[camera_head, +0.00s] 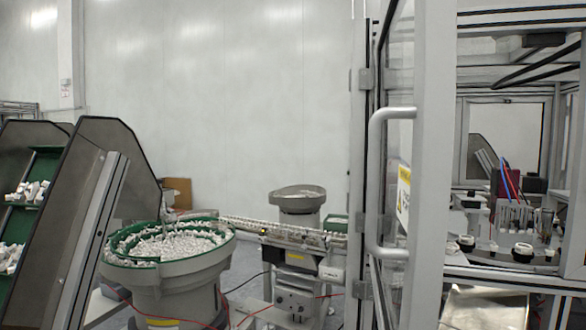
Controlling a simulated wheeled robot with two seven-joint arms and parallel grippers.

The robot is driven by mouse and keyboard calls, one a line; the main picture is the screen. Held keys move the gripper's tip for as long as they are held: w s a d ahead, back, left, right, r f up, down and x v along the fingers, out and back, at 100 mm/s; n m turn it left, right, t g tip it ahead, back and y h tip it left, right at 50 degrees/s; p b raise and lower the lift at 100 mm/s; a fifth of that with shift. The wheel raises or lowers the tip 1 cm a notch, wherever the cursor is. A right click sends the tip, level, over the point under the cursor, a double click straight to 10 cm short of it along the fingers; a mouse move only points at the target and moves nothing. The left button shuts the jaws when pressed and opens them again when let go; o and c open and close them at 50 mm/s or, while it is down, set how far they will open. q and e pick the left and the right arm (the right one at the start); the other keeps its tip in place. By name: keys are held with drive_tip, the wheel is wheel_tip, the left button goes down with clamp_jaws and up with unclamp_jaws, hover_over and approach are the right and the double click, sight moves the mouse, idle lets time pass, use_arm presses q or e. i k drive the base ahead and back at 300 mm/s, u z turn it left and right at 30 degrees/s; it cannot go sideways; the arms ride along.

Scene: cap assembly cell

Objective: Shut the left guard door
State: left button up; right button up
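The left guard door (430,150) stands open at the right of the head view, swung out toward me and seen almost edge-on. It has a grey frame and a clear panel. Its handle (375,185) is a pale vertical bar with bent ends on the door's left side. Hinges (365,79) show on the cell post behind the handle. A yellow and white label (403,195) sits on the panel. Neither of my grippers is in view, and nothing touches the handle.
Inside the cell, a machine deck (505,258) carries small dark and white parts. A bowl feeder (165,250) full of white caps stands left, beside a tilted elevator (85,220). A feed track (285,235) runs to a smaller bowl (298,200). Red cables hang low.

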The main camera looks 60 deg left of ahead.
sight(393, 204)
drive_tip(key=u, duration=1.3)
drive_tip(key=i, duration=0.5)
drive_tip(key=u, duration=1.15)
drive_tip(key=k, duration=0.95)
drive_tip(key=z, duration=1.05)
